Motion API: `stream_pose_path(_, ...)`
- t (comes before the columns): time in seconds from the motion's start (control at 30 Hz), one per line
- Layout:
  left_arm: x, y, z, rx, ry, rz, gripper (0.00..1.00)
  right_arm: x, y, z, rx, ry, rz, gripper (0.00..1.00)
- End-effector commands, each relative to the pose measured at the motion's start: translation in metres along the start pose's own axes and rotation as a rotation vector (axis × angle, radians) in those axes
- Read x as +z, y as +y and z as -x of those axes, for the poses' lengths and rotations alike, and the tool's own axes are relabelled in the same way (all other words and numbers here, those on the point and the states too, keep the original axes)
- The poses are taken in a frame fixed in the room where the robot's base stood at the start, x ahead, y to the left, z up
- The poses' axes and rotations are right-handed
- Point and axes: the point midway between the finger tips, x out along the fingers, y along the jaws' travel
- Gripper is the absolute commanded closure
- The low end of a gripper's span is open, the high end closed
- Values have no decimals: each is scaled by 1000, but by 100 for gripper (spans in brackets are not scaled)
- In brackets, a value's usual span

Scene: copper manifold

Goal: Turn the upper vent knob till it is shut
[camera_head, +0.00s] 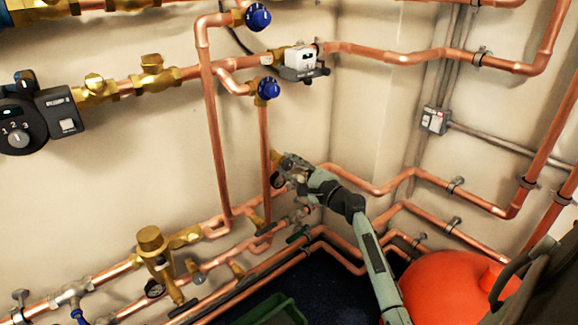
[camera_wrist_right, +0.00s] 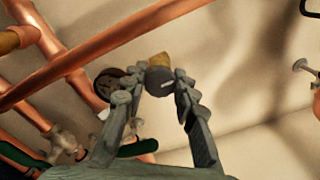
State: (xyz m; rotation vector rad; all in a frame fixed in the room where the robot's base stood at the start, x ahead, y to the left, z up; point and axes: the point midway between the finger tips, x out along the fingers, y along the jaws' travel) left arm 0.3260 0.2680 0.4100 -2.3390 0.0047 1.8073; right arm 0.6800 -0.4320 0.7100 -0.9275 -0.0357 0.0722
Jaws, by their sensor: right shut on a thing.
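The upper vent knob (camera_wrist_right: 157,81) is a small round dark grey cap with a pale line, on a brass fitting (camera_wrist_right: 159,60). My right gripper (camera_wrist_right: 158,88) is shut on it, with one finger on each side. In the head view my right gripper (camera_head: 286,170) is at the brass fitting (camera_head: 277,158) near the wall corner. It hides the knob there. My left gripper is in neither view.
A round dark gauge (camera_wrist_right: 110,86) sits beside the left finger, and it also shows in the head view (camera_head: 278,182). Copper pipes (camera_wrist_right: 85,55) run close by on the left. Blue knobs (camera_head: 268,88) are higher up. A red tank (camera_head: 445,285) stands below my right arm.

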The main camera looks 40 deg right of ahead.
Motion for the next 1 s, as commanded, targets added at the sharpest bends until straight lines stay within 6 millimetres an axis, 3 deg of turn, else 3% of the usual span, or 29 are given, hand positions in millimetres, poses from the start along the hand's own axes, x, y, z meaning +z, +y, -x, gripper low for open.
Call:
stream_pose_path(0.07,0,0,0,0,0,0,63,1,0,0,-1,-1,-3,100)
stream_pose_path(0.1,0,0,0,0,0,0,63,1,0,0,-1,-1,-3,70)
stream_pose_path(0.27,0,0,0,0,0,0,63,1,0,0,-1,-1,-1,50)
stream_pose_path(0.67,-1,-1,0,-2,2,0,63,0,1,8,0,0,0,50)
stream_pose_path(1.0,0,-1,0,-1,1,0,63,0,1,76,1,1,0,50)
